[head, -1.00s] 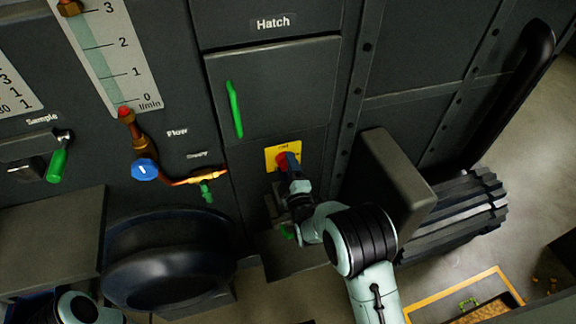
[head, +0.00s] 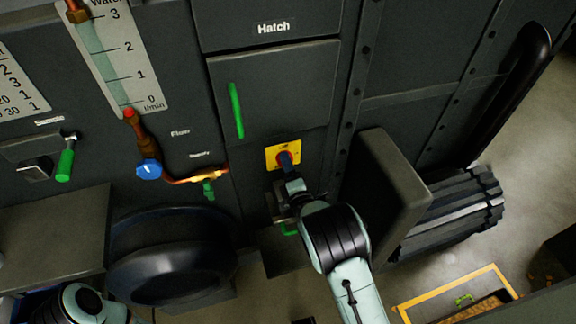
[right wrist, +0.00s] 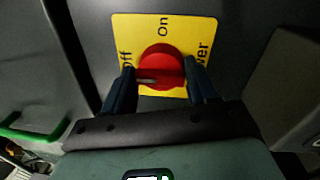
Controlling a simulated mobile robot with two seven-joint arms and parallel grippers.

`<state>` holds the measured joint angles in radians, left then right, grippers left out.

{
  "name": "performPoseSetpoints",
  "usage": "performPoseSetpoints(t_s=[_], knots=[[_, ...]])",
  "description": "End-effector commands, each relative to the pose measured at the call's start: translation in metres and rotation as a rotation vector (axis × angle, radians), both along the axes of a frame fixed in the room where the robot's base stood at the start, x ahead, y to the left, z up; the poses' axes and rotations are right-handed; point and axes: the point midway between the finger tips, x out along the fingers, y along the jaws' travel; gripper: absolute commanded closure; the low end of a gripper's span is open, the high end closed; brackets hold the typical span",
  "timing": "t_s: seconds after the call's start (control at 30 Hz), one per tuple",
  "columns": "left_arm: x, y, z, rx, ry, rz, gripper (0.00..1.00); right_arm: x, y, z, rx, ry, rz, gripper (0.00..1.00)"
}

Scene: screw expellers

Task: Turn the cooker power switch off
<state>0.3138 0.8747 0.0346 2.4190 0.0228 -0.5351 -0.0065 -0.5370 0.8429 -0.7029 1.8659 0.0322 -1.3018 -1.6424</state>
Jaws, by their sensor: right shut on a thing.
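The cooker power switch is a red rotary knob (right wrist: 160,58) on a yellow plate (head: 271,152). In the right wrist view the plate reads "On" at the top and "Off" at the left; the word at the right is partly hidden. The knob's grip bar lies about level, its pale mark on the left side towards "Off". My right gripper (right wrist: 159,74) is shut on the knob, one dark finger at each side. In the head view the gripper (head: 288,161) covers part of the knob. My left gripper is out of view; only part of that arm shows at the lower left.
A hatch with a green handle (head: 237,110) is above the switch. A blue valve knob (head: 149,169) and copper pipe are to the left. A grey box (head: 385,185) juts out close to my right arm. A dark round drum (head: 172,255) stands lower left.

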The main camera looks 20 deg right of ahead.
Motion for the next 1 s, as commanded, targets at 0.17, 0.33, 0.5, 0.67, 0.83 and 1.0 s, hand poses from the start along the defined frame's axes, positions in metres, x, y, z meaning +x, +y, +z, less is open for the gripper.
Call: performPoseSetpoints(t_s=[0.17, 0.33, 0.5, 0.67, 0.83, 1.0], knots=[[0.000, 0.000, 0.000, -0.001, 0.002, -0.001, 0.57, -0.002, 0.001, -0.008, -0.010, 0.019, 0.002, 0.72], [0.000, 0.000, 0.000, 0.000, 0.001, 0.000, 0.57, -0.002, 0.001, -0.008, -0.010, 0.020, 0.002, 0.72], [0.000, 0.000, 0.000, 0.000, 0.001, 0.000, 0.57, -0.002, 0.000, -0.007, -0.008, 0.016, 0.001, 0.20], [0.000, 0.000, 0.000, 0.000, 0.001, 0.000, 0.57, -0.001, 0.000, -0.004, -0.006, 0.010, 0.000, 0.20], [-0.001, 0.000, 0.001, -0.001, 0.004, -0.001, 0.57, -0.006, 0.000, -0.003, -0.005, 0.008, 0.000, 0.20], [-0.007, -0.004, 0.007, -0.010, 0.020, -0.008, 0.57, -0.032, -0.001, -0.004, -0.005, 0.010, -0.001, 0.20]])
